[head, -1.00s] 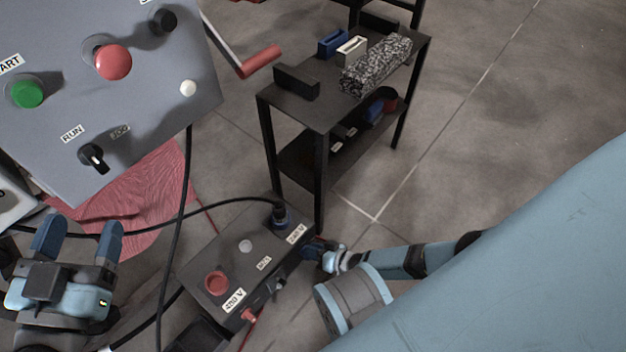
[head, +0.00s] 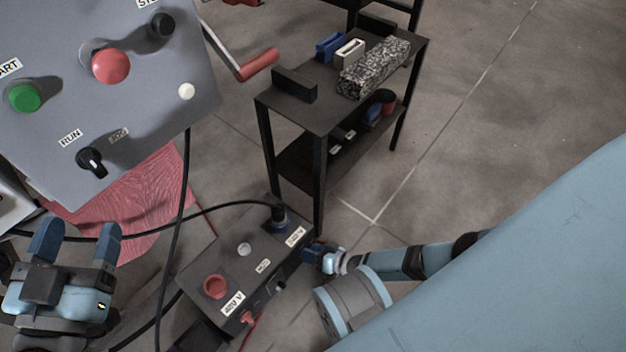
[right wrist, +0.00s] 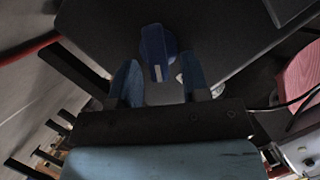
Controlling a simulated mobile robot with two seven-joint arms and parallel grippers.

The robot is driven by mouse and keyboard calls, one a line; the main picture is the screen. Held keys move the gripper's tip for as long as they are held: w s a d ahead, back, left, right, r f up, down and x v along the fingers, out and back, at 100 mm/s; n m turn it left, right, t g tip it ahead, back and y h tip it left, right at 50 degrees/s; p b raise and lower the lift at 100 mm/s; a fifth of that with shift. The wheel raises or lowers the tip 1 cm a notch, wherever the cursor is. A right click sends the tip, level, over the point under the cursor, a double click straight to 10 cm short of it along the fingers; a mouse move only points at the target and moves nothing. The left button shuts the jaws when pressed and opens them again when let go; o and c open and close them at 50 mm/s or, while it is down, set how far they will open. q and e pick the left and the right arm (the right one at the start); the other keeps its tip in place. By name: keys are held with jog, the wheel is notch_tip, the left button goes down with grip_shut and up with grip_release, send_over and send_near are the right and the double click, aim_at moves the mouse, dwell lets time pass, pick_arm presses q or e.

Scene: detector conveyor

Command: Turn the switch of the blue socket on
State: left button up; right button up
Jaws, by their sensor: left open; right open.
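The dark socket box (head: 262,252) stands low in the head view. Its blue socket (head: 280,214), beside the 240 V label, has a dark plug and cable in it. In the right wrist view the blue switch (right wrist: 157,50), with a pale stripe, sits on the dark box side. My right gripper (head: 314,252) is open at that side, its fingers either side of the switch in the right wrist view (right wrist: 159,78); contact cannot be told. In the head view the gripper hides the switch. My left gripper (head: 76,243) is open and empty at the lower left.
The box also has a red socket (head: 215,286), a red switch (head: 249,317) and a black switch (head: 279,284). A grey control panel (head: 130,115) overhangs at upper left. A black cable hangs beside it. A dark shelf table (head: 300,110) stands behind the box.

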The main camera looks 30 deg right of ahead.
pick_arm(q)
jog(key=n+p, duration=0.1)
jog(key=s+d+f+n+g+p, duration=0.1)
jog(key=p, duration=0.1)
jog(key=s+n+g+p, duration=0.1)
jog(key=p, duration=0.1)
jog(key=shift+s+d+f+n+y, duration=0.2)
jog(key=shift+d+n+y, duration=0.1)
jog(key=shift+y, duration=0.1)
pick_arm(e)
jog(key=v, duration=1.4)
pick_arm(q)
jog(key=shift+r, duration=0.1)
pick_arm(e)
jog(key=shift+f, duration=0.1)
